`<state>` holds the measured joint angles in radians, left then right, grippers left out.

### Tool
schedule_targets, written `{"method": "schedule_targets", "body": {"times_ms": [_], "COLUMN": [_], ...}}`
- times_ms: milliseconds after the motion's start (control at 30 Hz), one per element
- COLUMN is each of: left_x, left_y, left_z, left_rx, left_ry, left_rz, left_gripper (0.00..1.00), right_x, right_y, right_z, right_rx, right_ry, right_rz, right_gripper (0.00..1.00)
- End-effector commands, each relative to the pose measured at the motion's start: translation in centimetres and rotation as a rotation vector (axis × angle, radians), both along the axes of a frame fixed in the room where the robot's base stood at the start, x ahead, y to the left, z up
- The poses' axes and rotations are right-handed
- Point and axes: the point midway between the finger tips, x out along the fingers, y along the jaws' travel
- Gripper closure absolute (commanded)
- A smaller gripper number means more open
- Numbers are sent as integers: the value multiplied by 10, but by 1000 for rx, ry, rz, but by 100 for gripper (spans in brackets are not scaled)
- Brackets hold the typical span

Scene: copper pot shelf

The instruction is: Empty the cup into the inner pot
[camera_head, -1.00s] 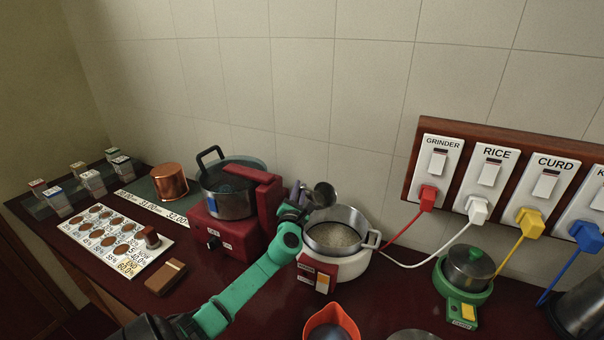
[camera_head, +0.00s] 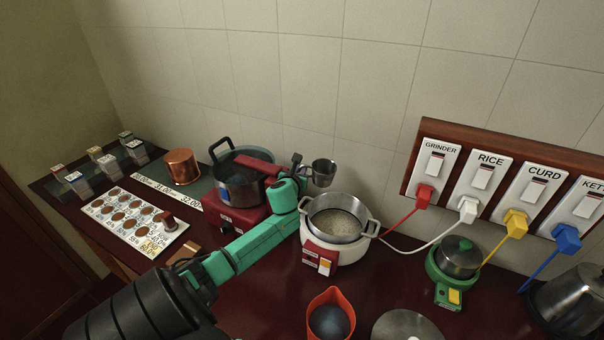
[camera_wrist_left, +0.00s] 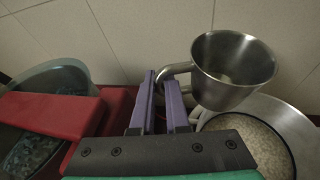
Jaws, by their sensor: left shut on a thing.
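A small steel cup (camera_head: 323,174) is held upright at the back of the counter, behind and above the inner pot (camera_head: 318,208). My left gripper (camera_head: 302,172) is shut on the cup's handle. In the left wrist view, the purple fingers of my left gripper (camera_wrist_left: 160,108) close on the handle, and the cup (camera_wrist_left: 236,72) sits right of them. Its inside looks bare steel with a dull greenish patch at the bottom. The inner pot, seated in the white cooker (camera_head: 345,252), holds pale grains and shows below the cup in the wrist view (camera_wrist_left: 294,122). My right gripper is out of view.
An orange jug (camera_head: 330,294) and a metal disc (camera_head: 406,326) are in front. A green device (camera_head: 446,288) is at right. Red and white cables run behind the cooker.

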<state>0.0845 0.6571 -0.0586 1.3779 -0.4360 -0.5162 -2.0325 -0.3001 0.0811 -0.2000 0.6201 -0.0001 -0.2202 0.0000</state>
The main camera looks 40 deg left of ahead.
Motion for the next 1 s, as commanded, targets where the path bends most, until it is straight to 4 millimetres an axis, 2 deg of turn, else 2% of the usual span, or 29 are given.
{"method": "schedule_targets", "body": {"times_ms": [67, 200, 533, 1000], "left_x": [1, 1, 1, 1], "left_y": [4, 5, 5, 5], "left_z": [6, 6, 8, 63], "left_rx": [-45, -102, -111, -110], "left_ry": [6, 17, 17, 18], "left_rz": [0, 1, 2, 1], "left_gripper": [100, 100, 100, 100], "right_x": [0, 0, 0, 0], "right_y": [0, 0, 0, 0], "right_z": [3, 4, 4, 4], "right_rx": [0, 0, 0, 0], "right_ry": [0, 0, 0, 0], "right_rz": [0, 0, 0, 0], "right_gripper": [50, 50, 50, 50]}}
